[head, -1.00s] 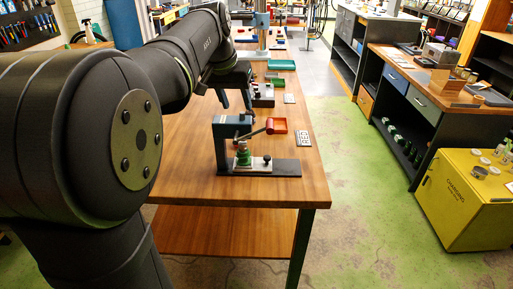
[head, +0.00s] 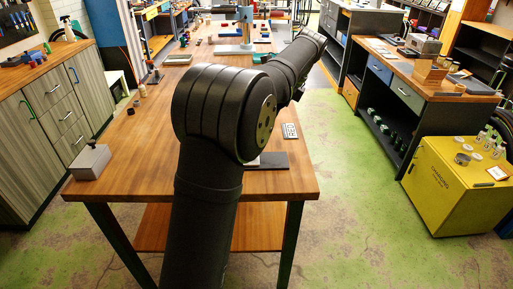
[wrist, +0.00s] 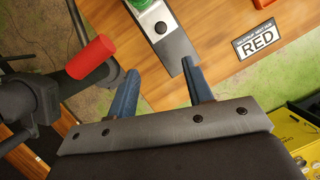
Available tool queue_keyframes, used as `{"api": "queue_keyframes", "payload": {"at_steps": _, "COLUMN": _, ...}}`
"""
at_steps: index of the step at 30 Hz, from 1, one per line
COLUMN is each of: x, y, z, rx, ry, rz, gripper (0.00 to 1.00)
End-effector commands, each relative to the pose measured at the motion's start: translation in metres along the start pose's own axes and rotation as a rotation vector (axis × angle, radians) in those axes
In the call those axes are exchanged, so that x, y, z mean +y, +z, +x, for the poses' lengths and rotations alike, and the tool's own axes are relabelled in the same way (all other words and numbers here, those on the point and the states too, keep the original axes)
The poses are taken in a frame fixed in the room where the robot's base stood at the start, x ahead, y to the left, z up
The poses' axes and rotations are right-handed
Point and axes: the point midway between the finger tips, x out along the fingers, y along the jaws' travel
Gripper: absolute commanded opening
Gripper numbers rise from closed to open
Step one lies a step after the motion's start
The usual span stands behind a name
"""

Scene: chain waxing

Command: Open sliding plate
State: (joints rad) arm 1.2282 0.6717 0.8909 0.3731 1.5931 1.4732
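The sliding plate (wrist: 147,12) is a light metal strip with a black knob (wrist: 160,27), at the top of the wrist view. My gripper (wrist: 158,68) is open and empty. Its two blue fingers are spread, with the tips near the end of the base below the knob. I cannot tell whether they touch anything.
A red cylinder (wrist: 91,58) on dark parts is left of my fingers. A grey block (head: 91,161) sits at the table's front left corner. A yellow cabinet (head: 455,190) stands right.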

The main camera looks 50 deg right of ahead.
Motion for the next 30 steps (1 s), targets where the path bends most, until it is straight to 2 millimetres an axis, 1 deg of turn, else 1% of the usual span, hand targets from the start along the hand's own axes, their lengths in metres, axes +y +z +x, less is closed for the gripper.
{"api": "queue_keyframes", "payload": {"at_steps": 4, "x": -0.003, "y": -0.003, "z": 0.003, "rx": -0.022, "ry": 0.004, "rz": 0.056, "gripper": 0.47}}
{"api": "queue_keyframes", "payload": {"at_steps": 8, "x": -0.002, "y": -0.003, "z": 0.017, "rx": -0.022, "ry": 0.007, "rz": 0.058, "gripper": 0.47}}
{"api": "queue_keyframes", "payload": {"at_steps": 11, "x": -0.002, "y": -0.002, "z": 0.036, "rx": -0.021, "ry": 0.007, "rz": 0.057, "gripper": 0.47}}
{"api": "queue_keyframes", "payload": {"at_steps": 21, "x": -0.001, "y": -0.001, "z": 0.111, "rx": -0.020, "ry": 0.008, "rz": 0.055, "gripper": 0.47}}
{"api": "queue_keyframes", "payload": {"at_steps": 24, "x": -0.001, "y": -0.001, "z": 0.131, "rx": -0.019, "ry": 0.007, "rz": 0.055, "gripper": 0.47}}
{"api": "queue_keyframes", "payload": {"at_steps": 27, "x": -0.001, "y": 0.000, "z": 0.149, "rx": -0.019, "ry": 0.007, "rz": 0.055, "gripper": 0.47}}
{"api": "queue_keyframes", "payload": {"at_steps": 30, "x": -0.002, "y": 0.000, "z": 0.161, "rx": -0.019, "ry": 0.005, "rz": 0.055, "gripper": 0.47}}
